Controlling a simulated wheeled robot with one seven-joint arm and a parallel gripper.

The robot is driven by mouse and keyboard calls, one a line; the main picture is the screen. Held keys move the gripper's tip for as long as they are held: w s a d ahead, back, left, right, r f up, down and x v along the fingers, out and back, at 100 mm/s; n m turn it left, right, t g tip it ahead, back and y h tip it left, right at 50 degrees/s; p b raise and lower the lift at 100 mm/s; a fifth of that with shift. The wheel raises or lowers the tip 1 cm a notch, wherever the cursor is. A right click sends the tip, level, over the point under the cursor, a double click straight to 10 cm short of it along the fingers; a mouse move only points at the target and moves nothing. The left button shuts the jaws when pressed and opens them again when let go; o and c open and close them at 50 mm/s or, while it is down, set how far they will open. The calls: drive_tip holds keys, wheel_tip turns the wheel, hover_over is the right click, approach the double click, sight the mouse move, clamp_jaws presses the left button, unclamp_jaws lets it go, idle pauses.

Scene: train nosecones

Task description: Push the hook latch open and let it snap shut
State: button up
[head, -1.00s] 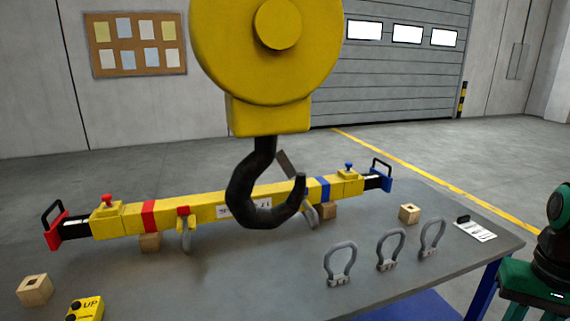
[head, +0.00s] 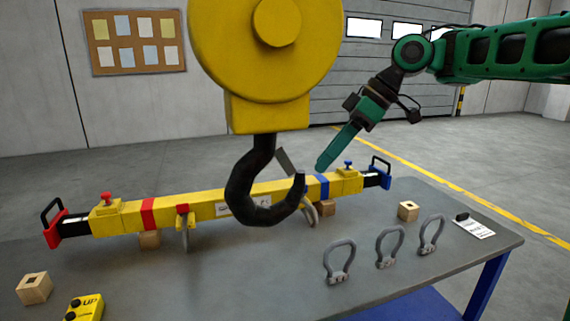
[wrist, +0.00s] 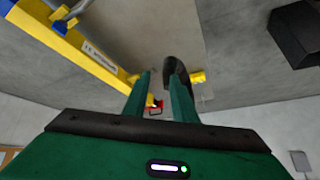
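The black hook (head: 240,190) hangs below the yellow hook block (head: 268,112), with its mouth facing right. The hook latch (head: 286,162) is a small grey-brown plate slanting across the mouth down to the hook tip. My gripper (head: 322,166) is to the right of the latch and hook tip, pointing down and left, and appears apart from both. In the wrist view my green fingers (wrist: 160,75) stand apart with nothing held between them. Part of the dark hook (wrist: 171,66) shows behind the right finger; the latch cannot be made out there.
A yellow lifting beam (head: 185,215) lies on wooden blocks on the grey table (head: 240,285), below and behind the hook. Several grey shackles (head: 338,262) stand at the front right. A yellow control box (head: 85,308) is at the front left.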

sight(285, 160)
wheel_tip(285, 160, up, 7)
drive_tip(key=s+a+n+g+y, duration=0.1)
drive_tip(key=s+a+n+y, duration=0.1)
drive_tip(key=n, duration=0.3)
drive_tip(key=shift+x, duration=5.25)
drive_tip(key=shift+w, duration=0.15)
clamp_jaws()
drive_tip(key=shift+w, duration=0.1)
